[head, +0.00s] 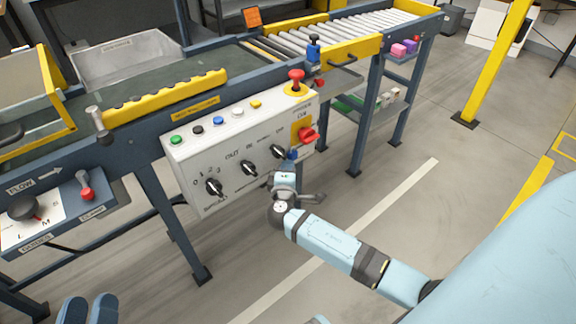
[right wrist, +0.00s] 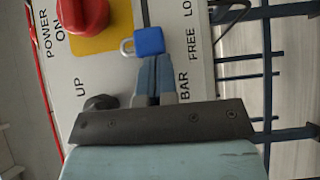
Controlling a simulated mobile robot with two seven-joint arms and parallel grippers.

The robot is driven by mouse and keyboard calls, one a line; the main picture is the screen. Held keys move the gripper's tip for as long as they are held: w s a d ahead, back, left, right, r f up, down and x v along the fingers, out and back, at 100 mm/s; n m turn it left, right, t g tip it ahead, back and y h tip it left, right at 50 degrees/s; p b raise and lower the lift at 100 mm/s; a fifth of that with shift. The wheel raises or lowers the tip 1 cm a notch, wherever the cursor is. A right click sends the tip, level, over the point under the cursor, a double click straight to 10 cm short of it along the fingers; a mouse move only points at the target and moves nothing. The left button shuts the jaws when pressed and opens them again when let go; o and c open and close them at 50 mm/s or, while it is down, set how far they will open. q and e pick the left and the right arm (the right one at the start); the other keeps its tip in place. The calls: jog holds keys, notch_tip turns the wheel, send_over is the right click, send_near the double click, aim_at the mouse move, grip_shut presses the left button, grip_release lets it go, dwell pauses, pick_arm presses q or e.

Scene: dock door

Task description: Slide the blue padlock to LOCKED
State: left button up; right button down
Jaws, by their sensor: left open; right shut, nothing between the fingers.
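The small blue padlock (right wrist: 149,41) with a pale shackle is on the white control panel (right wrist: 115,70), beside the word FREE in the right wrist view. The start of another word, LO, shows further up that view. In the head view the padlock (head: 292,154) is small at the panel's lower right corner. My right gripper (right wrist: 153,58) is shut and empty, its fingertips right at the padlock's near edge; I cannot tell whether they touch. It also shows in the head view (head: 288,168). My left gripper (head: 88,309) is open and empty at the bottom left.
A red rotary switch (head: 306,135) on a yellow plate is just above the padlock. Black selector knobs (head: 249,168) and coloured buttons (head: 219,121) cover the panel. A red emergency button (head: 296,77) stands on top.

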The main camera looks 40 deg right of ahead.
dwell(0.3)
jog(key=d, duration=0.5)
jog(key=shift+w, duration=0.2)
jog(key=shift+a, duration=0.1)
